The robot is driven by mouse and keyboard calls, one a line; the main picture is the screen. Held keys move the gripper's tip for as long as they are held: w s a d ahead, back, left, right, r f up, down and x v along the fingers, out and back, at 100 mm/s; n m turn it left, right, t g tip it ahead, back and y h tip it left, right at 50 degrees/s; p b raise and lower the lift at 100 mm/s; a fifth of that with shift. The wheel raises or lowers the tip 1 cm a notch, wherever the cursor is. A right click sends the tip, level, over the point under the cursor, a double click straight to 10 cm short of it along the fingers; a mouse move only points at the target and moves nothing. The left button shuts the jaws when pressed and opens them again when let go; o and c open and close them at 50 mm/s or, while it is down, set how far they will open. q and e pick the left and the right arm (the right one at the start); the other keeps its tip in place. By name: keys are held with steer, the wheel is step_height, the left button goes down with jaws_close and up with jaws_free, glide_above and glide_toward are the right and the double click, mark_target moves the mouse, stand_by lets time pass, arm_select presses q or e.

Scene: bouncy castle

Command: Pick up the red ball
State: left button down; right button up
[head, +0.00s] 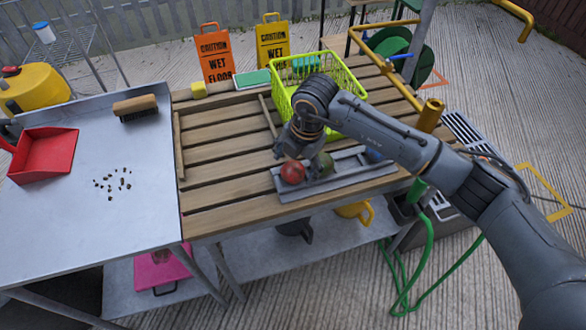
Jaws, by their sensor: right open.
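The red ball (292,172) sits at the left end of a grey tray (345,183) on the slatted wooden table. A green ball (322,165) lies to its right in the same tray, partly hidden by my gripper. A blue ball (374,155) is farther right, partly behind my arm. My right gripper (300,156) points down just above and behind the red ball, with its fingers open. It is too small and dark to tell whether a finger touches the ball. My left gripper does not show.
A yellow-green basket (344,73) stands just behind the tray, close to my right arm. On the metal table at left are a red dustpan (43,154), a brush (135,107) and scattered debris (113,184). The wooden slats (220,150) left of the tray are clear.

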steer(key=shift+w+a+f, duration=0.1)
steer(key=shift+w+f, duration=0.05)
steer(key=shift+f, duration=0.65)
steer(key=c, duration=1)
steer(key=shift+r, duration=0.1)
